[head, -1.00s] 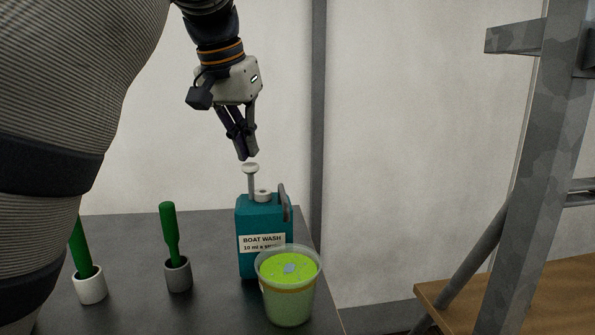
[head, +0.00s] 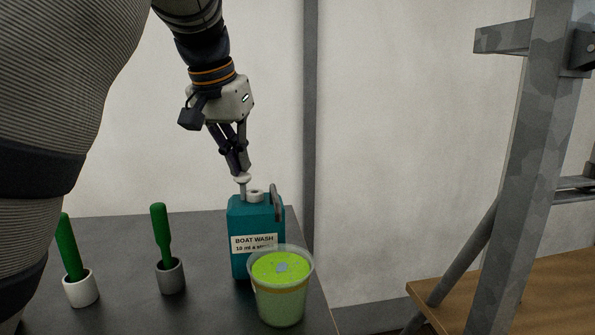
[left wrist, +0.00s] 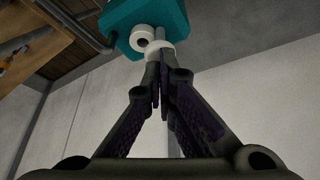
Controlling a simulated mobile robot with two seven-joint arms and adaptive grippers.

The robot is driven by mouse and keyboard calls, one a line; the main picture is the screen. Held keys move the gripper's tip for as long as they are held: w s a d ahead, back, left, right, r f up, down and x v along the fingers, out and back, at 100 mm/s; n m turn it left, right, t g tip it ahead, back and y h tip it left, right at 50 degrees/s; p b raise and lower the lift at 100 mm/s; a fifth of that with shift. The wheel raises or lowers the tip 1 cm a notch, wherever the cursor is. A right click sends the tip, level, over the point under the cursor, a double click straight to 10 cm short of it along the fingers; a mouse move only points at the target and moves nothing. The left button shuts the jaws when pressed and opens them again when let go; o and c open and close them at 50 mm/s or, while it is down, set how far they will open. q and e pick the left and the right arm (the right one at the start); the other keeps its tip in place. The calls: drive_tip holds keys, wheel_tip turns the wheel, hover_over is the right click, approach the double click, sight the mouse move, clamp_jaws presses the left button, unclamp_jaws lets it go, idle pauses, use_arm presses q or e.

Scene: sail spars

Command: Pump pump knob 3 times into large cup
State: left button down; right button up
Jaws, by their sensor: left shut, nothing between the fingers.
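The teal boat wash bottle (head: 240,215) stands on the dark table. Its pale pump knob (head: 243,179) sits low over the bottle top on a short length of stem; the knob also shows in the left wrist view (left wrist: 158,48). My left gripper (head: 241,172) is shut and empty, pointing down with its fingertips on the knob or just touching it. The large cup (head: 281,300) stands in front of the bottle. It is clear with an orange band and holds bright green liquid with a small grey patch on top. My right gripper is out of view.
Two green-handled tools stand in holders to the left, one in a white cup (head: 82,291) and one in a grey cup (head: 171,278). A grey metal frame (head: 530,170) and a wooden surface (head: 480,295) are at the right. The table's right edge is close to the large cup.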

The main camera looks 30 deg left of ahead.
use_arm(q)
drive_tip(key=shift+r, duration=2.5)
drive_tip(key=shift+f, duration=2.6)
drive_tip(key=shift+r, duration=2.6)
wheel_tip(320, 180, up, 6)
